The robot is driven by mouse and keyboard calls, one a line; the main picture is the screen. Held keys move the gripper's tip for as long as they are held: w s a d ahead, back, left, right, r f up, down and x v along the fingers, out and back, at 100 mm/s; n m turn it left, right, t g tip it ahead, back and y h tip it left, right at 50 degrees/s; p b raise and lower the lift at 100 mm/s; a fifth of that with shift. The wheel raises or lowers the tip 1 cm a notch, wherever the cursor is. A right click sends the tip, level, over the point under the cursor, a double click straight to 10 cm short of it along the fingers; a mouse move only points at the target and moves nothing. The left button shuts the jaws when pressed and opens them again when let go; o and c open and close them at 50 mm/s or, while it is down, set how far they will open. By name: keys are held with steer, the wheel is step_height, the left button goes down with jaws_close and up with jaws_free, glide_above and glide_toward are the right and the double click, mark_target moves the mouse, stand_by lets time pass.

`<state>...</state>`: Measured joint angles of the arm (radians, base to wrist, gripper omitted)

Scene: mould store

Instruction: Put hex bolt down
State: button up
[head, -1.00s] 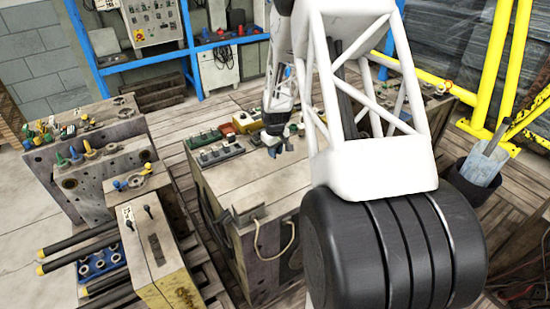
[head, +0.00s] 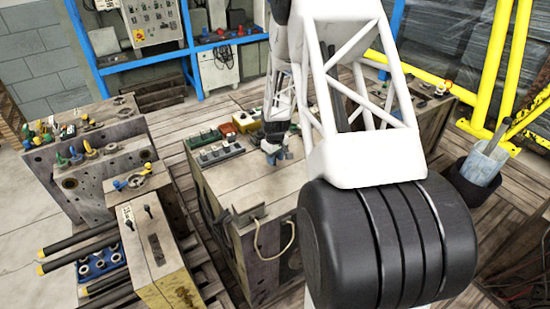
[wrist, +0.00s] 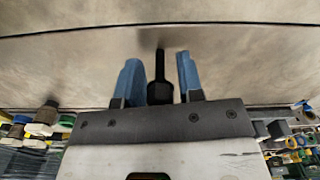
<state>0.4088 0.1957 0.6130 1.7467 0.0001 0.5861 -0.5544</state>
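The hex bolt (wrist: 160,70) is black and sits between the two blue fingers of my gripper (wrist: 160,72) in the wrist view. Its thick head is between the fingers, and its thin shank points past the fingertips toward a pale flat surface (wrist: 80,60). In the head view my gripper (head: 277,157) is low over the worn top of the middle block (head: 235,180). The bolt cannot be made out there.
Trays of small parts (head: 217,150) and a green and red bin (head: 245,122) stand at the back of the middle block's top. Blocks with coloured fittings (head: 85,152) stand at left. A black bucket (head: 473,180) is at right.

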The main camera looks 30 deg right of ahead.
steer(key=shift+o, duration=0.8)
steer(key=shift+r, duration=0.1)
step_height(320, 180, up, 12)
steer(key=shift+r, duration=0.1)
stand_by(0.6)
